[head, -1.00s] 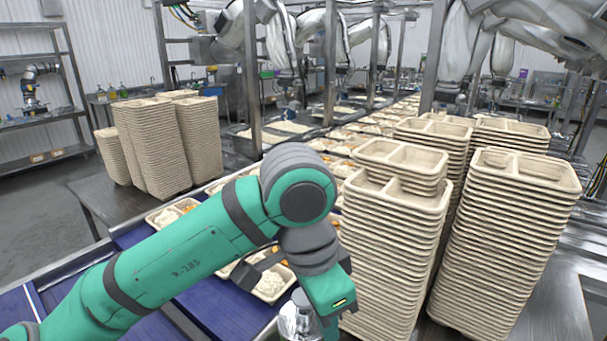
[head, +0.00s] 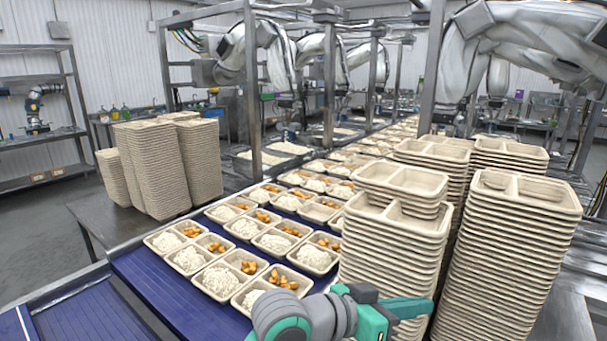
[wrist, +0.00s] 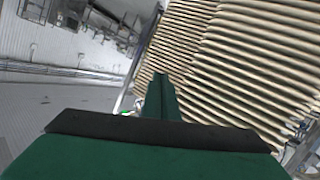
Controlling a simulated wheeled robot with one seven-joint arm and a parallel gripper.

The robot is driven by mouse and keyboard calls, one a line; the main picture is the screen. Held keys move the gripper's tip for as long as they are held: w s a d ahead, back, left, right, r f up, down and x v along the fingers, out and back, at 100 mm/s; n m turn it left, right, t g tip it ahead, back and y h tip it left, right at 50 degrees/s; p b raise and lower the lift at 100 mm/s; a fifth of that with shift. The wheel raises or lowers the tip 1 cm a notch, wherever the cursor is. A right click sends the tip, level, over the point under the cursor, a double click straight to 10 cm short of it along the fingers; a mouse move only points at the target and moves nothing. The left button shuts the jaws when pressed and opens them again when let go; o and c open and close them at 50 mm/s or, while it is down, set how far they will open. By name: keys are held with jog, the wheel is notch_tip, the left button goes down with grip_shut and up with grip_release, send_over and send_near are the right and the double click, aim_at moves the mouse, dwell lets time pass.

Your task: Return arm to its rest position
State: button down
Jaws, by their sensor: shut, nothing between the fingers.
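My green arm is low at the bottom centre of the head view, with its grey joint (head: 290,318) at the frame's lower edge. My gripper (head: 412,307) points right, in front of the lower part of the near tray stack (head: 395,250). In the wrist view my gripper (wrist: 160,92) shows as a narrow green finger shape, shut and empty, with stacked tray rims (wrist: 240,70) beyond it. I cannot tell whether it touches the stack.
Filled two-compartment trays (head: 222,281) with rice and orange-brown food cover the blue conveyor (head: 160,300). A tall tray stack (head: 505,260) stands at right. More stacks (head: 160,165) stand on a table at left. The conveyor's near left part is bare.

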jog(key=w+a+f+n+t+y, duration=0.1)
jog(key=w+a+f+n+t, duration=0.1)
jog(key=f+n+t, duration=0.3)
jog(key=w+a+f+n+t+y, duration=0.1)
jog(key=w+a+f+n+t, duration=0.1)
jog(key=f+n+t, duration=0.35)
jog(key=s+a+f+n+t+y, duration=0.1)
jog(key=s+a+f+n+y, duration=0.25)
jog(key=f, duration=0.35)
jog(key=s+a+f+n+t+y, duration=0.1)
jog(key=s+a+f+n+y, duration=0.15)
jog(key=s+f+y, duration=0.4)
jog(key=s+a+f+g+y, duration=0.1)
jog(key=s+a+f, duration=0.2)
jog(key=s+f, duration=0.25)
jog(key=s+a+f+y, duration=0.1)
jog(key=s+a+f, duration=0.2)
jog(key=s+f, duration=0.3)
jog(key=s+a+m, duration=0.2)
jog(key=s, duration=0.5)
jog(key=s+a+r+m+g, duration=0.1)
jog(key=s+m, duration=0.2)
jog(key=s, duration=0.5)
jog(key=shift+a+r+m, duration=0.3)
jog(key=shift+a+m, duration=0.05)
jog(key=shift+a, duration=0.05)
